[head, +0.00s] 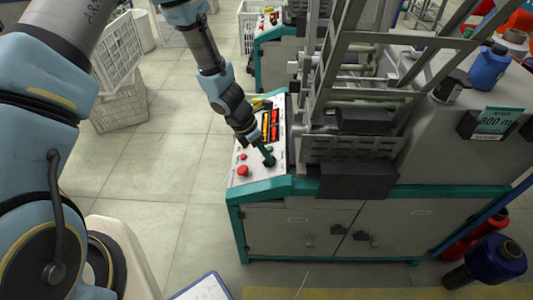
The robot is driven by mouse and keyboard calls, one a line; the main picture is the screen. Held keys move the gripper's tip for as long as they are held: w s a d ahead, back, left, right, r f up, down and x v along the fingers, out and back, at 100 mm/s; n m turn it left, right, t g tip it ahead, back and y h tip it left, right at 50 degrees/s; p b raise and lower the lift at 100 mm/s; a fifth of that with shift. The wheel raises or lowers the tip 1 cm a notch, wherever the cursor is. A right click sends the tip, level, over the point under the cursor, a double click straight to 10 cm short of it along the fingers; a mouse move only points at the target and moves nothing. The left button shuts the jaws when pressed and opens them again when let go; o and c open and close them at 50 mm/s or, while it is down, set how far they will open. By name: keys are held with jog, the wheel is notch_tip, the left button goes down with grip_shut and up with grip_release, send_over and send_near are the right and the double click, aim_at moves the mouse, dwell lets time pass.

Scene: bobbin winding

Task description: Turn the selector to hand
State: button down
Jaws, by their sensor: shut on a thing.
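The control panel (241,170) is a pale sloped plate on the left end of the winding machine. It carries red displays (274,125), a large red button (242,171) and a smaller red button (243,156). My gripper (268,161) points down at the panel, right of the red buttons and below the displays. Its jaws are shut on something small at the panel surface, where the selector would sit. The gripper covers that part, so the selector's shape, its setting and its labels cannot be read.
White crates (118,55) stand on the floor at the back left. Dark blue and red bobbins (497,260) lie at the lower right. The tiled floor left of the machine is clear.

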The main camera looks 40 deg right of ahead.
jog(key=c, duration=0.9)
grip_release()
jog(key=v, duration=1.1)
jog(key=shift+a+f, duration=0.1)
jog(key=w+a+r+m+t+y, duration=0.1)
jog(key=w+a+r+m, duration=0.35)
jog(key=a, duration=0.35)
jog(key=w+a+r+m+t, duration=0.1)
jog(key=w+a+r+m, duration=0.3)
jog(key=a, duration=0.5)
jog(key=s+a+r+m+t+y, duration=0.1)
jog(key=a+r+m, duration=0.1)
jog(key=a, duration=0.4)
jog(key=s+a+r+m+t, duration=0.1)
jog(key=a+r+m, duration=0.2)
jog(key=a, duration=0.4)
jog(key=s+a+r+m+y, duration=0.1)
jog(key=a+r+m, duration=0.1)
jog(key=a+m, duration=0.2)
jog(key=shift+a+r+t+y, duration=0.15)
jog(key=shift+a+t, duration=0.05)
jog(key=shift+a, duration=0.65)
jog(key=shift+a+r+t+y, duration=0.15)
jog(key=shift+a+t, duration=0.05)
jog(key=shift+a, duration=0.65)
